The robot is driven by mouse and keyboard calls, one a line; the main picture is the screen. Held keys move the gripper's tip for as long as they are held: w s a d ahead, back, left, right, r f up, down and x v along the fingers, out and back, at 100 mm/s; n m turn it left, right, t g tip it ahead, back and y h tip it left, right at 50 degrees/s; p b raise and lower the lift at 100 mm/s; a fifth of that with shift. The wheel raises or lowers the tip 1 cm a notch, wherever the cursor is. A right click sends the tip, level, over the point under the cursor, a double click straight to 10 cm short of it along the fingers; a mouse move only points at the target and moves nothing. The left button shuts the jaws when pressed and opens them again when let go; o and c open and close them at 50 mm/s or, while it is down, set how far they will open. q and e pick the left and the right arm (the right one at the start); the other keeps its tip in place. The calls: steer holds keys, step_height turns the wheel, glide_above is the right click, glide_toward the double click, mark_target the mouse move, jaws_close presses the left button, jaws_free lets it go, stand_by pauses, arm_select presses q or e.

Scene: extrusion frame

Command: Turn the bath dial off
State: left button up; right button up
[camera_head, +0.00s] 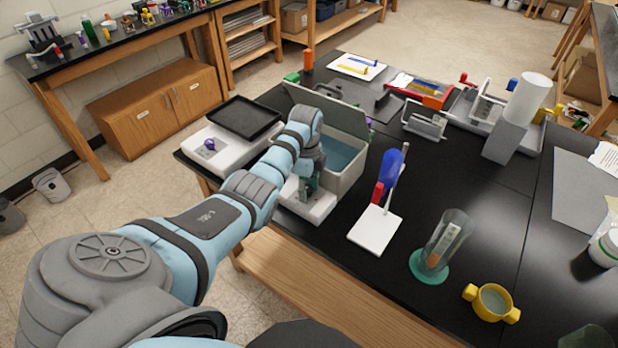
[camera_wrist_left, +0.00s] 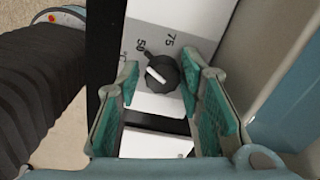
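The water bath (camera_head: 355,185) stands on the black bench, a light box holding bluish water with its grey lid (camera_head: 325,110) raised. Its dial (camera_wrist_left: 165,78) is a round black knob with a white pointer mark on a white front panel. The numbers 50 and 75 are printed beside it. The pointer mark slants across the left part of the knob. My left gripper (camera_head: 308,180) is at the front of the bath. In the left wrist view its green-padded fingers are apart, one on each side of the dial; contact cannot be told. My right gripper does not show.
A stand with a white base (camera_head: 375,229), a glass cylinder (camera_head: 447,240) and a yellow two-handled cup (camera_head: 491,300) are to the right.

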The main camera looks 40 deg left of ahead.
arm_select(q)
steer(key=shift+w, duration=0.1)
jaws_close()
steer(key=shift+n, duration=0.3)
steer(key=n, duration=1)
steer(key=shift+n, duration=0.3)
steer(key=n, duration=0.6)
steer(key=shift+w, duration=0.1)
steer(key=n, duration=0.6)
steer(key=shift+a+r+n, duration=0.1)
steer(key=shift+n, duration=0.3)
